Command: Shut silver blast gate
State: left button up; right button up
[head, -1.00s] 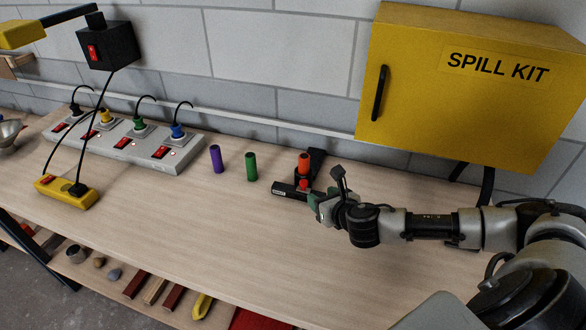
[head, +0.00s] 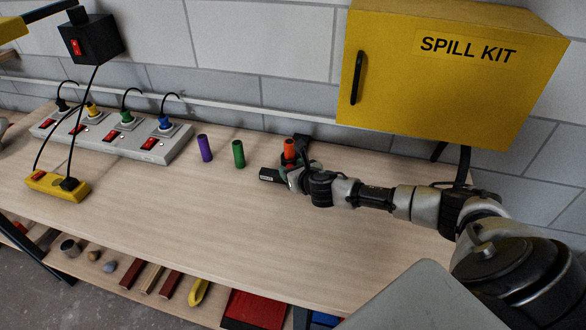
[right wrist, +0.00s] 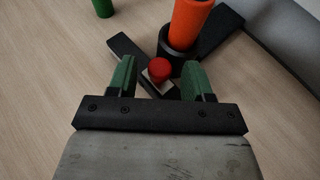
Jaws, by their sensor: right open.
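I cannot make out a silver blast gate in either view. My right gripper (head: 287,174) is open at a black fixture (head: 268,175) on the workbench. In the right wrist view its green fingers (right wrist: 160,70) stand on either side of a red round knob (right wrist: 159,69) on a small pale block, with gaps to both. An orange cylinder (right wrist: 189,22) stands upright in a black collar just behind the knob. In the head view my gripper hides the knob and part of the fixture. My left gripper is not in view.
Purple (head: 205,148) and green (head: 238,154) cylinders stand left of the fixture. A power strip (head: 112,140) and yellow switch box (head: 57,186) lie farther left. The yellow spill kit cabinet (head: 440,95) overhangs my right arm. The front of the bench (head: 170,215) is clear.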

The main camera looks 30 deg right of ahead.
aim_at(276, 176)
jog(key=c, duration=0.9)
grip_shut()
jog(key=shift+w+a+r, duration=0.1)
jog(key=shift+w+a, duration=0.1)
jog(key=shift+w, duration=0.05)
jog(key=w+a, duration=0.1)
jog(key=w+a+p, duration=0.1)
jog(key=w+a, duration=0.1)
jog(key=shift+w+a, duration=0.1)
jog(key=shift+w, duration=0.15)
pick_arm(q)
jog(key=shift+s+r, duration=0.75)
